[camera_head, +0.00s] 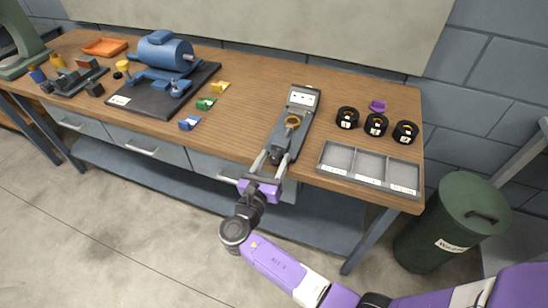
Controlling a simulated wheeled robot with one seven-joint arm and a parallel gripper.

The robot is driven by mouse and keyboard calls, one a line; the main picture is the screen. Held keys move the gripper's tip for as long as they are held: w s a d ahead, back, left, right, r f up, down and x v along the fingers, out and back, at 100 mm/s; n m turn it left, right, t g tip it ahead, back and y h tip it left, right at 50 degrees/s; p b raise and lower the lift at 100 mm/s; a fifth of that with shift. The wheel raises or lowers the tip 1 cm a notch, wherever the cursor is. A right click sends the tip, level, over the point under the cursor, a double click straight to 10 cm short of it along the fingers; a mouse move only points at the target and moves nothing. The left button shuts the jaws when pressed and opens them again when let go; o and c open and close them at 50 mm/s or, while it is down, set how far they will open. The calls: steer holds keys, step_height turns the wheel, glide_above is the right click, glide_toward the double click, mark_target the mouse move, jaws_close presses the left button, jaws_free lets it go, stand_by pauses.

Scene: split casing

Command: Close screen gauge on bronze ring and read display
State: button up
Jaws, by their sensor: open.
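The screen gauge (303,98) is a grey device lying on the right half of the wooden bench, with a pale display at its far end. The display's marks are too small to read. A bronze ring (292,121) sits on the middle of the gauge body. My gripper (268,159) is at the near end of the gauge, by the bench's front edge. Its two fingers are apart, around or just above a dark part of the gauge there. I cannot tell whether they touch it.
Black numbered rings (375,125) and a purple piece (378,105) lie right of the gauge. A grey three-part tray (332,156) is at the front right. A blue motor (165,52) stands on a dark plate at left. A green bin (460,215) stands on the floor.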

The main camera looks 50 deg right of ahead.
steer(key=shift+d, duration=0.3)
jaws_close()
